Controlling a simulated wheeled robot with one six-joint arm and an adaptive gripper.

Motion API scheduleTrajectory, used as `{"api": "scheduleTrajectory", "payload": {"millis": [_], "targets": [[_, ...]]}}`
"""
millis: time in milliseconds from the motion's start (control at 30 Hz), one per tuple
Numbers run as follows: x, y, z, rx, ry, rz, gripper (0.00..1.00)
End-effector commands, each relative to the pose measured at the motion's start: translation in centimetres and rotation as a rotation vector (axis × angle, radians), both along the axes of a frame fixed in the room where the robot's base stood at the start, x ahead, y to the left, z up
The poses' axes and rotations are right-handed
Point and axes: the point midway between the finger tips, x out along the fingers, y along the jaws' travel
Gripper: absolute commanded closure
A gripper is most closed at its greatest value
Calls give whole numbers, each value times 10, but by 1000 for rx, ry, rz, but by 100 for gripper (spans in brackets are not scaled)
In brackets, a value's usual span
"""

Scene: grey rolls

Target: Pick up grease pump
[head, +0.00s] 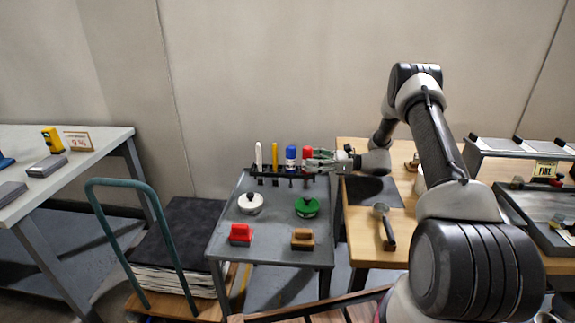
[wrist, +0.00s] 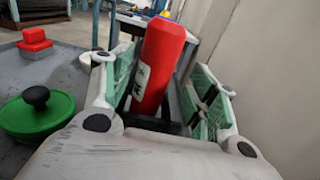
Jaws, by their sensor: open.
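A red cylinder with a white label stands in the dark rack (head: 268,172) on the grey cart. It is the likeliest grease pump, but I cannot be sure of its identity. In the wrist view the red cylinder (wrist: 160,65) appears tilted and lies between the two green-padded fingers, with a gap visible on the right side. My gripper (head: 318,160) reaches in from the right at the rack's right end, with its fingers open around or just short of the cylinder. In the head view the fingers partly hide the red cylinder (head: 307,152).
A blue bottle (head: 291,157), a yellow stick (head: 275,156) and a white stick (head: 259,156) stand in the same rack. The grey cart (head: 270,225) also holds a green-lidded pot (head: 307,207), a white pot (head: 250,204), a red block (head: 241,233) and a brown block (head: 303,239). The wall is close behind.

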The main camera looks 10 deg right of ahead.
Motion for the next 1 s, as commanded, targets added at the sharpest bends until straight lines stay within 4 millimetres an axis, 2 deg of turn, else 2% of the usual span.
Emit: {"api": "scheduleTrajectory", "payload": {"millis": [267,500,700,767,1000], "targets": [[6,29,6,-2,-2,3,42],[14,63,10,-1,-1,3,42],[15,65,10,-1,-1,0,42],[15,65,10,-1,-1,0,49],[14,65,10,-1,-1,1,91]]}}
